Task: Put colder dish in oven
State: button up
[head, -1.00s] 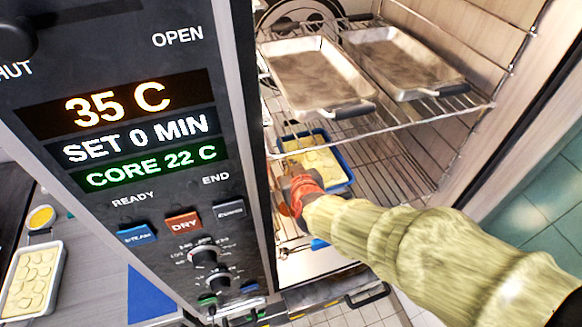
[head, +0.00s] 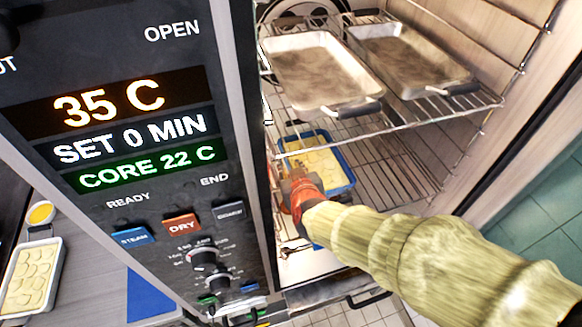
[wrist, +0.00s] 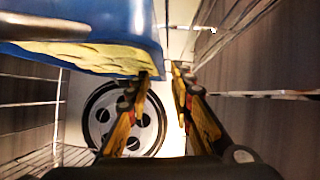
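A blue dish (head: 345,172) of pale yellow sliced food is inside the open oven, below the upper rack. Its blue wall fills the upper left of the wrist view (wrist: 120,20). My gripper (head: 292,188) is at the dish's near left side. In the wrist view its fingertips (wrist: 161,74) are apart, with the dish's end at the left one; whether they press on it is unclear. A white dish (head: 55,262) of similar food stands on the counter at lower left. The oven panel (head: 140,120) reads 35 C, SET 0 MIN, CORE 22 C.
Two empty metal trays (head: 318,75) (head: 415,62) sit side by side on the upper wire rack (head: 420,118). The lower wire rack (head: 390,170) has free room right of the blue dish. The oven's side wall bounds the right. A small yellow-filled cup (head: 41,214) stands by the white dish.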

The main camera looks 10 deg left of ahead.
jog(key=shift+s+r, duration=0.1)
jog(key=shift+r, duration=0.1)
jog(key=p+v, duration=0.4)
jog(key=v, duration=0.7)
jog(key=shift+s+r, duration=0.15)
jog(key=shift+s, duration=0.15)
jog(key=shift+d, duration=0.15)
jog(key=s+d+r+m+g+h, duration=0.1)
jog(key=s+d+r+m, duration=0.1)
jog(key=d, duration=0.7)
jog(key=s+d+r+m+g+h, duration=0.2)
jog(key=s+d+r, duration=0.2)
jog(key=d, duration=0.5)
jog(key=s+d+r+m+g+h, duration=0.2)
jog(key=s+d, duration=0.3)
jog(key=d, duration=0.4)
jog(key=shift+s+d+r+m, duration=0.2)
jog(key=shift+d+r+m, duration=0.05)
jog(key=shift+r+m, duration=0.2)
